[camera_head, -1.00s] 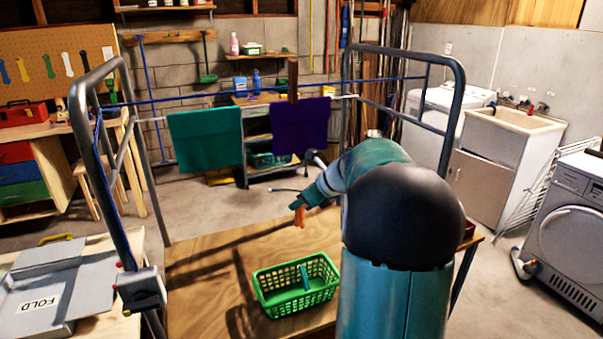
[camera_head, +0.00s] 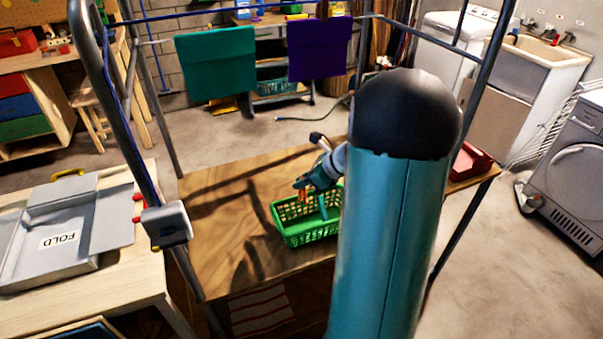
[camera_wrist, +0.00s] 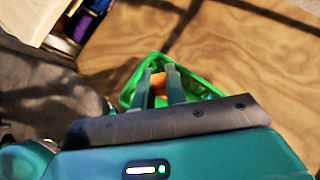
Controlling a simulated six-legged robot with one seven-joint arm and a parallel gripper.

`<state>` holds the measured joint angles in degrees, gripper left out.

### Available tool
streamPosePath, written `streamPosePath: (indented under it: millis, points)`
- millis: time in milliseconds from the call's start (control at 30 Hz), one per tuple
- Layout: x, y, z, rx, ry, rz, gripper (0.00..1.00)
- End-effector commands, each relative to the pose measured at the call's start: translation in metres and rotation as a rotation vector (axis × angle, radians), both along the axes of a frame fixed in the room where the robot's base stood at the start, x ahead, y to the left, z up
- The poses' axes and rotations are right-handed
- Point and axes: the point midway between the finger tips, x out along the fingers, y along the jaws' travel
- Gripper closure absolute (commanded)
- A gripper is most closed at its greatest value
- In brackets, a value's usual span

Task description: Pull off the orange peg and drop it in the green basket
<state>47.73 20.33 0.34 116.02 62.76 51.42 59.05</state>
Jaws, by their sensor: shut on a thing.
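The orange peg (camera_head: 303,194) is held between the fingertips of my gripper (camera_head: 302,183). In the wrist view the peg (camera_wrist: 158,82) shows orange between the two dark fingers (camera_wrist: 160,88). The green basket (camera_head: 312,233) is a lattice-walled basket on the wooden table. The peg hangs over the basket's back left part in the head view; its exact height above the basket is hard to tell. In the wrist view the basket (camera_wrist: 130,97) lies behind and around the fingers, partly hidden by them. A teal strip (camera_head: 322,208) shows in the basket.
A teal cloth (camera_head: 216,63) and a purple cloth (camera_head: 319,48) hang on the line behind the table (camera_head: 215,260). A grey folding board (camera_head: 70,240) lies on the left table. A red container (camera_head: 470,160) stands at the right. Bare wood is left of the basket.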

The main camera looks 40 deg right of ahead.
Motion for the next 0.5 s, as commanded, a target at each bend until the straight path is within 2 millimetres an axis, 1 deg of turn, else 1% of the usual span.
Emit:
streamPosePath:
  millis: [500]
  points:
    - [0.002, 0.001, -0.048, 0.002, 0.002, -0.003, 1.00]
